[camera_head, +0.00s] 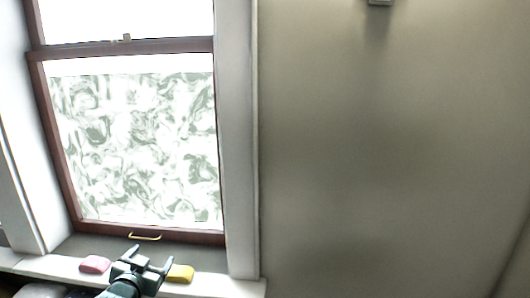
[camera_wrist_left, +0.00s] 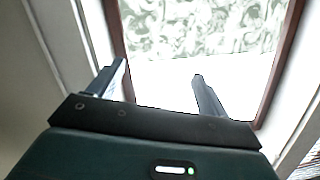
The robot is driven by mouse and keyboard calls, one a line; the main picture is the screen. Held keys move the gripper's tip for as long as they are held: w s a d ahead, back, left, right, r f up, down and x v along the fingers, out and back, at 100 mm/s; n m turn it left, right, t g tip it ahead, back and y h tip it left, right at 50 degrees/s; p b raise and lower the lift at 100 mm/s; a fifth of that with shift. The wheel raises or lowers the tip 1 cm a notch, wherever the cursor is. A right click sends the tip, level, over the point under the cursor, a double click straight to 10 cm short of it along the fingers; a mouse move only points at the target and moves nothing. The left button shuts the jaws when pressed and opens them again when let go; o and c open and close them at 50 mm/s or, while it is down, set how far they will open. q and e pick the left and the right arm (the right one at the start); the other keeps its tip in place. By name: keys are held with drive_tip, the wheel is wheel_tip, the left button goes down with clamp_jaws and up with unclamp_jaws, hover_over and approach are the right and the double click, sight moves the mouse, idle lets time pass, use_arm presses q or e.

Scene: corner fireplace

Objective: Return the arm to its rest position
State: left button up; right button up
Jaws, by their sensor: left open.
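My left gripper (camera_head: 151,257) is raised in front of the window sill at the lower left of the head view. In the left wrist view its two fingers (camera_wrist_left: 160,85) stand wide apart with nothing between them, facing the window. The gripper is open and empty. My right gripper is in neither view.
A window (camera_head: 135,150) with a dark red frame and a brass handle (camera_head: 145,236) is behind the gripper. On the white sill (camera_head: 216,284) lie a pink object (camera_head: 95,264) and a yellow object (camera_head: 180,273), either side of the gripper. A bare wall (camera_head: 390,160) fills the right.

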use_arm(q)
drive_tip(key=s+d+f+g+h, duration=0.1)
drive_tip(key=s+d+f, duration=0.3)
drive_tip(key=s+f, duration=0.25)
drive_tip(key=s+d+f+g+h, duration=0.1)
drive_tip(key=s+d+f, duration=0.35)
drive_tip(key=s, duration=0.35)
drive_tip(key=s+d+f+g, duration=0.1)
drive_tip(key=s+d+f, duration=0.1)
drive_tip(key=s, duration=0.7)
drive_tip(key=s+d+f+g+h, duration=0.1)
drive_tip(key=s+d, duration=0.3)
drive_tip(key=s, duration=0.5)
drive_tip(key=shift+d+f+n+g+h, duration=0.3)
drive_tip(key=shift+f+g, duration=0.2)
